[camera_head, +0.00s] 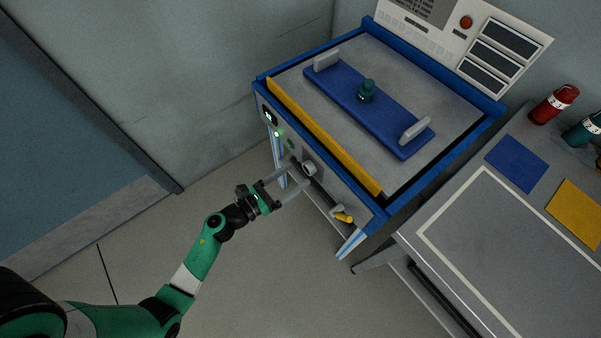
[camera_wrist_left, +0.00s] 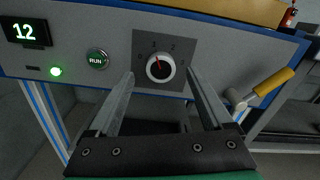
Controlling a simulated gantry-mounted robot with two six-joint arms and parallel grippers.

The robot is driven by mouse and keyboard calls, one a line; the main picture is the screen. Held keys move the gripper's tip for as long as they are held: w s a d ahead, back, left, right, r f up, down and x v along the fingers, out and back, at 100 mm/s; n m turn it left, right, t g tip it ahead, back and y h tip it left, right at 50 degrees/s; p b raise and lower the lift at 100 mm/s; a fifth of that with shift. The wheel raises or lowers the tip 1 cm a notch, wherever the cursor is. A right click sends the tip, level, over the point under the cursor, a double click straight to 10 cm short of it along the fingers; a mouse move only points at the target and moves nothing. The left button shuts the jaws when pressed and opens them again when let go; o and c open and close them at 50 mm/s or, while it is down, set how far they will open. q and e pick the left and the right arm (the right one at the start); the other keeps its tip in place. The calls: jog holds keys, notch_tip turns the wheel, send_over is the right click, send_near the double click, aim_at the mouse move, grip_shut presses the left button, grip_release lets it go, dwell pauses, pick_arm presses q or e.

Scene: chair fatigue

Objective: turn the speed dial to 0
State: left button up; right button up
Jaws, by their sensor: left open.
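The speed dial (camera_wrist_left: 160,68) is a round white-rimmed knob with a dark face on a dark square plate on the machine's front panel. A red mark on it points up and slightly left, towards the figure 1; a 2 shows to the right of that. The dial also shows in the head view (camera_head: 309,168). My left gripper (camera_head: 296,178) is open in front of the panel. In the left wrist view its fingers (camera_wrist_left: 160,76) stand on either side of the dial with gaps; whether they reach its depth is unclear. My right gripper is not in view.
Left of the dial are a green RUN button (camera_wrist_left: 97,59), a lit green lamp (camera_wrist_left: 56,71) and a display (camera_wrist_left: 26,32) reading 12. A yellow-handled lever (camera_wrist_left: 270,84) sticks out to the right. A worktable (camera_head: 450,225) stands right of the machine.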

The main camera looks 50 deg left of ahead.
aim_at(305, 169)
pick_arm(q)
jog(key=shift+w+d, duration=0.15)
jog(key=shift+w, duration=1.35)
jog(key=shift+c, duration=0.3)
grip_shut()
jog(key=shift+n, duration=0.3)
jog(key=n+p, duration=0.1)
jog(key=n, duration=0.2)
jog(key=shift+r+n+p, duration=0.1)
jog(key=shift+n+p, duration=0.2)
jog(key=shift+p, duration=0.1)
jog(key=n+p, duration=0.2)
jog(key=n, duration=0.3)
jog(key=shift+n, duration=0.3)
